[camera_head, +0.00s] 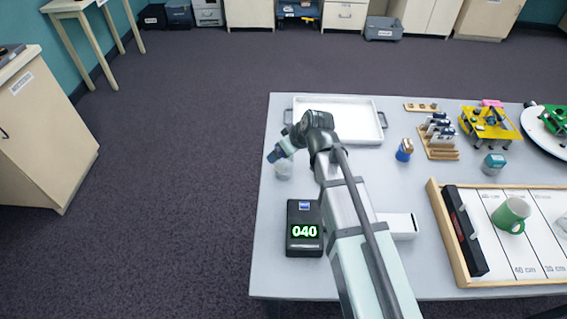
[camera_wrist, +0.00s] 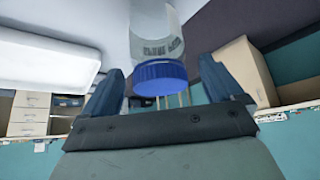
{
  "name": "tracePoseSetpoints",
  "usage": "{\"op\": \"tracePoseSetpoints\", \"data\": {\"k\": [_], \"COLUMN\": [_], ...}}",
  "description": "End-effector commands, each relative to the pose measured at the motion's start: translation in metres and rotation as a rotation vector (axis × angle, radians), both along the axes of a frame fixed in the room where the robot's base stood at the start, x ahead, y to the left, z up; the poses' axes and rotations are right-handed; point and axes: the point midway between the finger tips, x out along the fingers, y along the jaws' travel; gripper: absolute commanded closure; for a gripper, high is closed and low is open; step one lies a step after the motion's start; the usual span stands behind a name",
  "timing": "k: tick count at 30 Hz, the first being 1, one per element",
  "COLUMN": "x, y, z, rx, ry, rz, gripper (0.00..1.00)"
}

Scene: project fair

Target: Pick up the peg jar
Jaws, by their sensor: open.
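A clear jar (camera_wrist: 153,30) with a ribbed blue lid (camera_wrist: 160,77) and dark lettering on its side shows in the wrist view; the lettering is too blurred to read. In the head view the pale jar body (camera_head: 283,171) stands near the left edge of the table, partly hidden by my gripper (camera_head: 284,150). My gripper is open just above the jar. In the wrist view its two dark blue fingers lie on either side of the lid, with gaps visible. The jar's contents cannot be made out.
A white tray (camera_head: 345,102) lies behind my arm. A black box reading 040 (camera_head: 304,240) stands in front of the jar. A blue container with a brown top (camera_head: 404,150) and a wooden-framed board (camera_head: 436,200) are to the right. The table's left edge is close.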

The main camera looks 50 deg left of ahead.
Motion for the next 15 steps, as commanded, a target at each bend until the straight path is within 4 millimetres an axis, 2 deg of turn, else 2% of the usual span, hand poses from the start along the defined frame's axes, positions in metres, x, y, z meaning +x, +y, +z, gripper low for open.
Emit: {"op": "tracePoseSetpoints", "data": {"k": [3, 11, 15], "x": [0.0006, 0.0003, 0.0004], "y": [0.0068, 0.0075, 0.0076], "z": [-0.0108, -0.0126, -0.0125], "rx": [-0.001, 0.0, 0.0], "ry": [0.001, 0.0, 0.0], "rz": [-0.001, -0.001, -0.001], "gripper": [0.06, 0.06, 0.2]}}
